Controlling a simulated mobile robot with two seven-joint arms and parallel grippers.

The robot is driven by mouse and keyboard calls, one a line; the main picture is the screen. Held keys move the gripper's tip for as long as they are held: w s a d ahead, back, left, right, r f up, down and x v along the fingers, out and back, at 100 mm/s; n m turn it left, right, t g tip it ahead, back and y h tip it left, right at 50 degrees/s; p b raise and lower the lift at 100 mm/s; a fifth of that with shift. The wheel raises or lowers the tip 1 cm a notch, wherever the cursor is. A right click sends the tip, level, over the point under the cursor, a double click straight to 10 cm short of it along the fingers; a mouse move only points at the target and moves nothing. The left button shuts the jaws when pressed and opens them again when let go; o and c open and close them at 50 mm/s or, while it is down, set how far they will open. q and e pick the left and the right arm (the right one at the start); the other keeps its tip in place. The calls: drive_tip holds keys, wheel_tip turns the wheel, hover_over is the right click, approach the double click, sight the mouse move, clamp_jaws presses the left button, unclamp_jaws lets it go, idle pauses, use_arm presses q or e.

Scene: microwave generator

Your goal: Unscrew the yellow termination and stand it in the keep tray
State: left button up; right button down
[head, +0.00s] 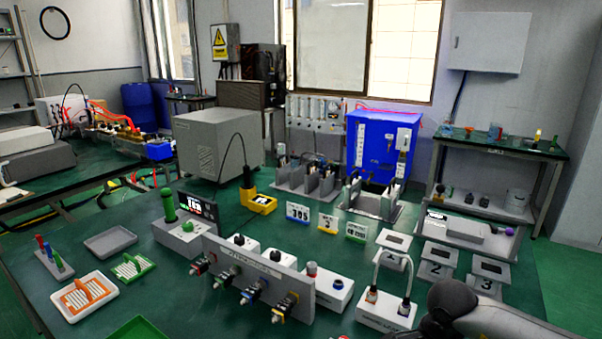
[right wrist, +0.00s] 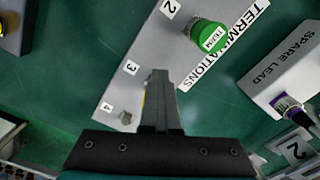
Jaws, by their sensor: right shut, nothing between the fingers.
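In the right wrist view, a grey block marked TERMINATIONS (right wrist: 228,48) carries numbered places 2, 3 and 4. A green termination (right wrist: 208,36) stands at place 2. A thin yellow sliver (right wrist: 143,99), which looks like the yellow termination, shows just left of my fingers near place 3; the fingers hide most of it. My right gripper (right wrist: 160,74) is shut and empty over the block; I cannot tell if it touches the yellow part. In the head view only my right arm shows at the lower right. An empty grey tray (head: 110,242) lies at left; whether it is the keep tray is unclear.
A SPARE LEAD block (right wrist: 285,70) with a purple-ringed connector stands right of the terminations block. In the head view, a connector panel (head: 255,268) and a white block with a looped lead (head: 385,313) stand mid-bench.

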drive_tip(key=shift+s+d+f, duration=0.1)
drive_tip(key=shift+s+d, duration=0.15)
drive_tip(key=shift+s, duration=0.5)
drive_tip(key=shift+s+d, duration=0.1)
drive_tip(key=shift+s, duration=0.05)
drive_tip(key=shift+s+a, duration=0.2)
drive_tip(key=shift+a, duration=0.15)
wheel_tip(320, 180, up, 6)
drive_tip(key=p, duration=0.4)
drive_tip(key=shift+a, duration=0.25)
drive_tip(key=shift+w, duration=0.15)
